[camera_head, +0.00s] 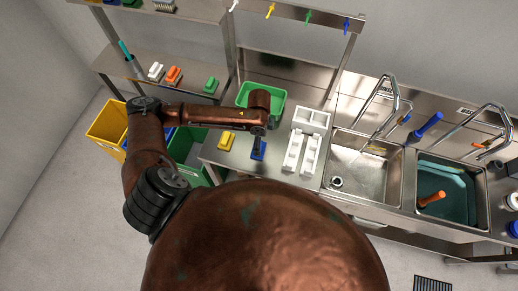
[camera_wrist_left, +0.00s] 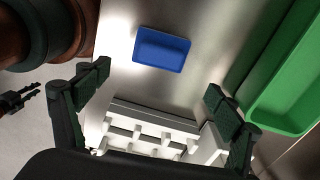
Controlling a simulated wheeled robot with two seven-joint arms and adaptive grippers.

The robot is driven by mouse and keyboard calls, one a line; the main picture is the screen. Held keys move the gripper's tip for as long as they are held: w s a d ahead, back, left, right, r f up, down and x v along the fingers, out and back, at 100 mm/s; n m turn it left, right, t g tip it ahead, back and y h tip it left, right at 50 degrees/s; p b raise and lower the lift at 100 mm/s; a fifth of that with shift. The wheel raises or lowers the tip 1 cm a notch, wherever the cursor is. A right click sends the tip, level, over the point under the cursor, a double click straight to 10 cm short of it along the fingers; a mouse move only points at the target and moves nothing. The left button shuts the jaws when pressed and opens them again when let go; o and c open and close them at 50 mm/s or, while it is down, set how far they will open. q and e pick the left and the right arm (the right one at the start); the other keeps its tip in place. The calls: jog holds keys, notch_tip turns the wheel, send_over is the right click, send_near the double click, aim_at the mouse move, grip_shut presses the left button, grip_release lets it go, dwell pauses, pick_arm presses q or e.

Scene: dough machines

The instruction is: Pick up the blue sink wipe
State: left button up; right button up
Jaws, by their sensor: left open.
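The blue sink wipe (camera_wrist_left: 161,50) lies flat on the steel counter, between and beyond my open fingers in the left wrist view. In the head view the wipe (camera_head: 259,150) is partly hidden under my left gripper (camera_head: 257,146). My left gripper also shows in the left wrist view (camera_wrist_left: 157,100), with its two fingers spread wide and nothing between them. It hangs above the counter, apart from the wipe as far as the wrist view shows. My right gripper is not identifiable in the head view.
A yellow block (camera_head: 226,140) lies left of the wipe. A green bin (camera_head: 270,97) stands behind it and a white rack (camera_head: 303,140) to its right. Sinks (camera_head: 352,185) lie further right. A shelf (camera_head: 150,68) with colored brushes is at the back left.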

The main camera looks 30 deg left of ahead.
pick_arm(q)
jog(key=shift+w+a+r, duration=0.1)
jog(key=shift+a+r, duration=0.05)
jog(key=shift+a, duration=0.4)
jog(key=shift+a+f, duration=0.1)
jog(key=shift+f, duration=0.15)
jog(key=f, duration=0.2)
jog(key=f+p, duration=0.1)
jog(key=f, duration=0.3)
jog(key=shift+s+d, duration=0.2)
jog(key=shift+s, duration=0.15)
jog(key=shift+f, duration=0.55)
jog(key=shift+c, duration=0.7)
jog(key=c, duration=0.8)
jog(key=shift+s, duration=0.15)
jog(key=c, duration=0.6)
jog(key=shift+f, duration=0.1)
jog(key=shift+c, duration=0.2)
